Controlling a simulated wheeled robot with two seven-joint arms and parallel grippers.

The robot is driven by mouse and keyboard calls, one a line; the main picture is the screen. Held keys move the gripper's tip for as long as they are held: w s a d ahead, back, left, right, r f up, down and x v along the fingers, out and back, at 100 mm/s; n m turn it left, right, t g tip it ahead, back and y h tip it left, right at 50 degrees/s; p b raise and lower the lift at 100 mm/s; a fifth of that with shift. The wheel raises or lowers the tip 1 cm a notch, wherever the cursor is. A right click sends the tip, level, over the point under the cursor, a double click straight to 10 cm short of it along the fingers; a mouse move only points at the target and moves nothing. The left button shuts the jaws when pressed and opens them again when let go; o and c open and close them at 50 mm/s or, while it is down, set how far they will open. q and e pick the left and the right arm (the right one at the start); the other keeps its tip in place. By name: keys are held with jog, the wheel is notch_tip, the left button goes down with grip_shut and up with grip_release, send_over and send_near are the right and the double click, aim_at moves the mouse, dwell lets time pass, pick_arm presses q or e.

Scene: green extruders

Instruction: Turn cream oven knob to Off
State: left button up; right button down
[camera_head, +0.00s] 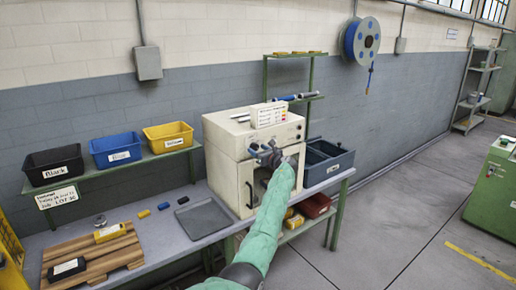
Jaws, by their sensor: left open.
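The cream oven (226,152) stands on the grey bench against the wall, with its handled door on the front. My left arm, in a green sleeve, reaches up from the bottom to the oven's front. My left gripper (268,154) is open at the upper right of the front, by the control area. The gripper and wrist cover that area, so the knob and its setting cannot be made out. I cannot tell whether the fingers touch the knob. My right gripper is not in view.
A dark blue-grey bin (327,162) stands right of the oven. A grey tray (203,218) lies at its left. Black, blue and yellow bins (168,137) sit on a green shelf. A wooden pallet (92,255) lies front left. Open floor is at right.

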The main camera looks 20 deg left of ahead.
pick_arm(q)
jog(key=shift+w+a, duration=0.2)
jog(key=shift+a, duration=0.05)
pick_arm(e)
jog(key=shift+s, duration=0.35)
pick_arm(q)
jog(key=shift+c, duration=0.4)
